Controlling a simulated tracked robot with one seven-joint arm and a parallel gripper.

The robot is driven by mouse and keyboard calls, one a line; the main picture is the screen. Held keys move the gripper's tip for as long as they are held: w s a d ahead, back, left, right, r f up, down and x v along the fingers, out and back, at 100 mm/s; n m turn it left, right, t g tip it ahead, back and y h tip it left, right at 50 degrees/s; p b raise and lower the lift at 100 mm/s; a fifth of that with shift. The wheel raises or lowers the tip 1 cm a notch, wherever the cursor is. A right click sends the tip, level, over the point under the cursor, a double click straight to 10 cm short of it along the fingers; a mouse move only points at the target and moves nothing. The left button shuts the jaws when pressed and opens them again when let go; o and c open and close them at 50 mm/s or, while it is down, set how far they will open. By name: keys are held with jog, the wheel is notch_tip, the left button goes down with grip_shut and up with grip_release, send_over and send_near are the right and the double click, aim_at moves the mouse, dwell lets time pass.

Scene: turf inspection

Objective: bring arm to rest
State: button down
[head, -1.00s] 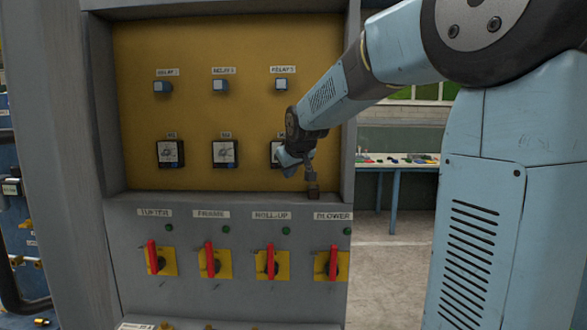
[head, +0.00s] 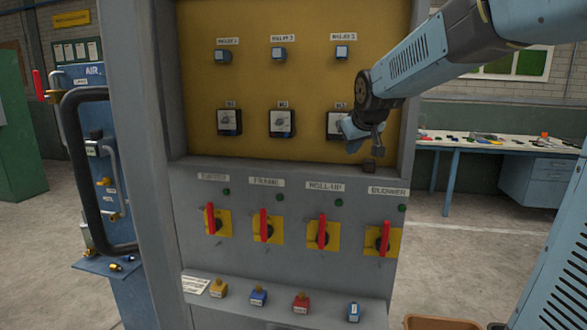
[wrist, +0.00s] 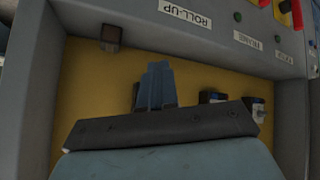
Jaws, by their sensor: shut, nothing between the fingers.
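My arm (head: 430,55) reaches in from the upper right, bent, in front of the grey control cabinet (head: 145,150). My gripper (head: 372,148) hangs at the yellow recessed panel (head: 300,75), partly covering the rightmost meter (head: 335,125). In the wrist view my gripper's fingers (wrist: 158,85) are together and empty, with the yellow panel behind them. A small dark block (head: 373,166) sits on the recess's lower ledge, close to the gripper in the head view; it also shows in the wrist view (wrist: 110,37), apart from the fingers.
Red-handled switches (head: 322,232) line the cabinet below the recess.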

jog(key=s+f+m+g, duration=0.1)
jog(key=s+f, duration=0.3)
jog(key=s, duration=1.1)
jog(key=s+f+m+g, duration=0.2)
jog(key=s+f, duration=0.2)
jog(key=s, duration=1.1)
jog(key=shift+s+d, duration=0.25)
jog(key=shift+d, duration=0.2)
jog(key=shift+d, duration=0.1)
